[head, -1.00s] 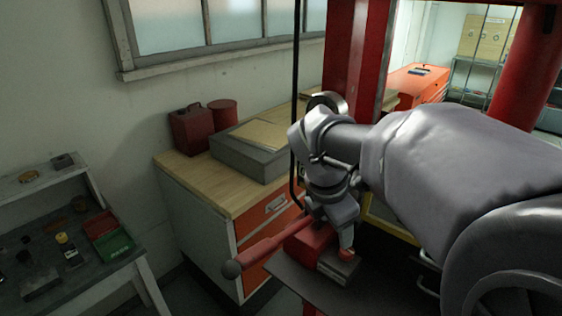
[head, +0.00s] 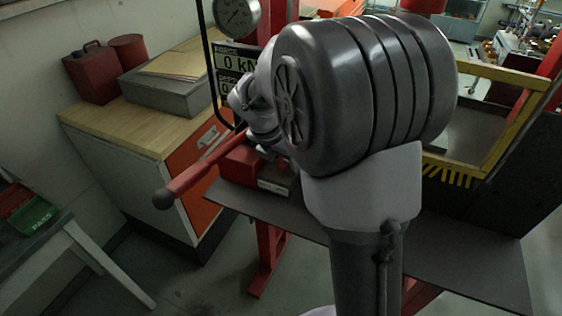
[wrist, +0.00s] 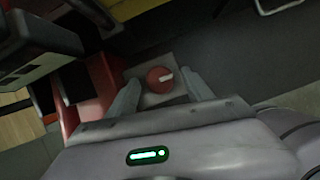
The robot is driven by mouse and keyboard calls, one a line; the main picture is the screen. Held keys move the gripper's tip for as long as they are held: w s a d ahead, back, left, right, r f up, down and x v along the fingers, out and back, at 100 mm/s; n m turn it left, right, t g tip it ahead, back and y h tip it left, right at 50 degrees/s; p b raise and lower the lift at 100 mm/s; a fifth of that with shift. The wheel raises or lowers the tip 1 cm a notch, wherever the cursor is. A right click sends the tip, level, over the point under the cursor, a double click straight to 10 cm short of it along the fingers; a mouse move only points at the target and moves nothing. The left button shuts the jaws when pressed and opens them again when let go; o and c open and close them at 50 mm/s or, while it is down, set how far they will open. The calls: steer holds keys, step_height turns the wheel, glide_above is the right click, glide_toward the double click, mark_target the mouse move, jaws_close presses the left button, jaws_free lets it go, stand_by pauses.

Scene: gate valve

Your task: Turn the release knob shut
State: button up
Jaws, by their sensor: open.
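The release knob (wrist: 158,79) is a round red knob with a white pointer mark, on a grey metal block (wrist: 150,99) in the wrist view. The mark points right and slightly up in that picture. My gripper (wrist: 161,75) is open, with one finger to the left of the knob and one to the right. Gaps show between the fingers and the knob; whether the fingertips are level with it, I cannot tell. The red pump body (head: 240,166) shows beside my wrist there.
A red pump lever (head: 205,167) with a black end sticks out left of the pump. A dial gauge (head: 237,14) and a force display (head: 236,62) stand behind it. A wooden-topped cabinet (head: 150,130) is at left, and a yellow frame (head: 490,150) at right.

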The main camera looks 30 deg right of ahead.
jaws_close()
steer(key=shift+r+m+p, duration=0.15)
steer(key=shift+m+p, duration=0.15)
steer(key=shift+p, duration=0.25)
steer(key=m+g+p, duration=0.1)
steer(key=m+p, duration=0.1)
steer(key=p, duration=0.1)
steer(key=shift+r, duration=0.15)
steer(key=m+g+p, duration=0.1)
steer(key=m+p, duration=0.1)
steer(key=p, duration=0.1)
steer(key=shift+w+m, duration=0.15)
steer(key=shift+m, duration=0.25)
steer(key=m+g+p, duration=0.1)
steer(key=m+p, duration=0.2)
steer(key=p, duration=0.1)
steer(key=shift+w, duration=0.1)
steer(key=shift+w+f+m+g+p, duration=0.15)
steer(key=shift+m+g+p, duration=0.2)
steer(key=shift+m+p, duration=0.45)
steer(key=shift+s+f+m+g+p, duration=0.1)
steer(key=shift+m+g+p, duration=0.25)
steer(key=shift+m+p, duration=0.45)
steer(key=shift+m, duration=0.3)
